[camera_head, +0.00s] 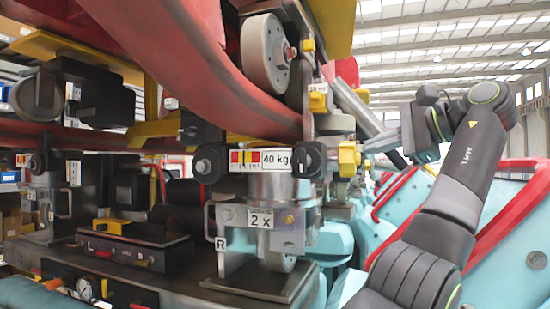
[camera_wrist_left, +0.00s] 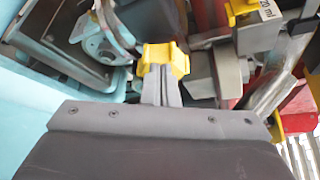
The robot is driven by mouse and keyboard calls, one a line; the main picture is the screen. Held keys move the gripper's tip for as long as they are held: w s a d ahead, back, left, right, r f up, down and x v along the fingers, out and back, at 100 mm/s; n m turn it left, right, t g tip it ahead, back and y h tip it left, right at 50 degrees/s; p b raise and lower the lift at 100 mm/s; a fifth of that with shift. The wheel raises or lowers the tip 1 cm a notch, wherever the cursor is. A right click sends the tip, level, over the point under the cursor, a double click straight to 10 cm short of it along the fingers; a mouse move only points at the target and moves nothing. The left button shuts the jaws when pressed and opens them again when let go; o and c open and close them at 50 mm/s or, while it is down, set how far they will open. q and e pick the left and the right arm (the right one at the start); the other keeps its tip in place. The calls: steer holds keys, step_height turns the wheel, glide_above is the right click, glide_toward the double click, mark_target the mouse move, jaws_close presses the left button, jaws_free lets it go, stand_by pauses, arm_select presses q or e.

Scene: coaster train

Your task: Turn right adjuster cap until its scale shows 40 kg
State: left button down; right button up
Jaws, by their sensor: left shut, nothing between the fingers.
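The black adjuster cap (camera_head: 310,159) sits at the right end of the unit marked R, just right of a white plate (camera_head: 262,160) reading 40 kg with a red, yellow and striped scale. A matching black cap (camera_head: 208,164) is at the plate's left end. I cannot read any other scale on the cap. My right gripper is not in view.
A grey wheel (camera_head: 266,52) and red rail (camera_head: 180,60) hang above. A metal bracket (camera_head: 262,217) marked 2 X stands below the plate. Teal train cars (camera_head: 510,225) with red edges fill the right. A slanted silver tube (camera_head: 352,104) passes close to my gripper.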

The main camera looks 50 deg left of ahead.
mark_target(343, 147)
arm_select(q)
steer(key=shift+s+a+f+b, duration=0.25)
steer(key=shift+s+a+b, duration=0.1)
steer(key=shift+a+b, duration=0.25)
steer(key=shift+s+a+b, duration=0.2)
steer(key=shift+b, duration=0.15)
steer(key=shift+s+a+r, duration=0.15)
steer(key=shift+s+a, duration=0.05)
steer(key=shift+a, duration=0.25)
steer(key=shift+w+a, duration=0.15)
steer(key=shift+w, duration=0.15)
steer(key=shift+w+a+r+p, duration=0.1)
steer(key=shift+w+r+p, duration=0.25)
steer(key=shift+p, duration=0.3)
stand_by(0.3)
steer(key=shift+s+r, duration=0.2)
stand_by(0.4)
